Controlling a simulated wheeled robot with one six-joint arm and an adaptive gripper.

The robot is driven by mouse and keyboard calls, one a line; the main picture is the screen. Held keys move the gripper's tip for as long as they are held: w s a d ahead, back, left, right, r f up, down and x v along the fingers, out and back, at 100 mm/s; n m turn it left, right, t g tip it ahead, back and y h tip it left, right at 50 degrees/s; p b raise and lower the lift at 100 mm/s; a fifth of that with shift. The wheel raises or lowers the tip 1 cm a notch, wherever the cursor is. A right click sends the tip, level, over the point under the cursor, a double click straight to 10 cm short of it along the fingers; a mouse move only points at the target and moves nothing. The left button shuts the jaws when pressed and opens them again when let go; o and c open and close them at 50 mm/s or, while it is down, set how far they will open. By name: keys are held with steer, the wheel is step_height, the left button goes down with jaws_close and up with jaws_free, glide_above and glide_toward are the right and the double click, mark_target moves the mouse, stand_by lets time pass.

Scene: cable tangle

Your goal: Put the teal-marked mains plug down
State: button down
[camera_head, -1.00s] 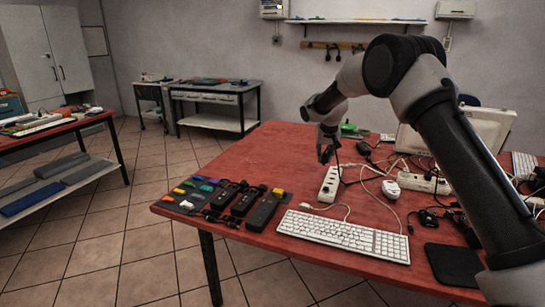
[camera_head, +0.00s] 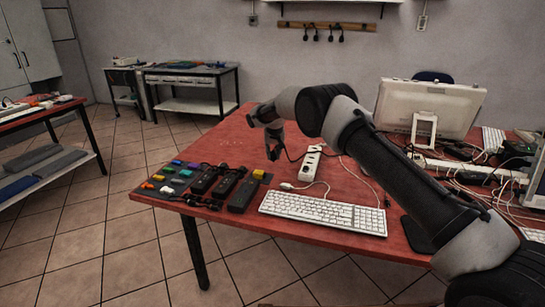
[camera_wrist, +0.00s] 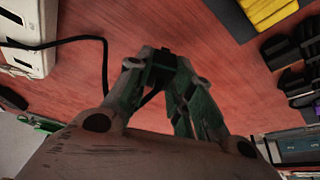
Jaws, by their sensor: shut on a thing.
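My gripper (camera_head: 273,152) is over the red table, left of the white power strip (camera_head: 311,162). In the wrist view, my gripper (camera_wrist: 163,62) has its fingers closed on a small black plug (camera_wrist: 161,70). A black cable runs from near the plug to the left, towards the white power strip (camera_wrist: 28,45). The fingers hide much of the plug, and I cannot make out its teal mark. I cannot tell whether the plug touches the table.
A dark mat with black adapters and coloured blocks (camera_head: 195,183) lies at the table's left corner. A white keyboard (camera_head: 322,212) is at the front edge. Tangled cables, a monitor (camera_head: 428,108) and another strip crowd the right. Bare red tabletop (camera_head: 222,140) lies left of my gripper.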

steer(key=shift+f, duration=1.05)
steer(key=shift+f, duration=0.1)
steer(key=shift+f, duration=0.1)
steer(key=c, duration=1.3)
jaws_free()
steer(key=shift+o, duration=0.2)
steer(key=v, duration=1.2)
steer(key=shift+r, duration=0.25)
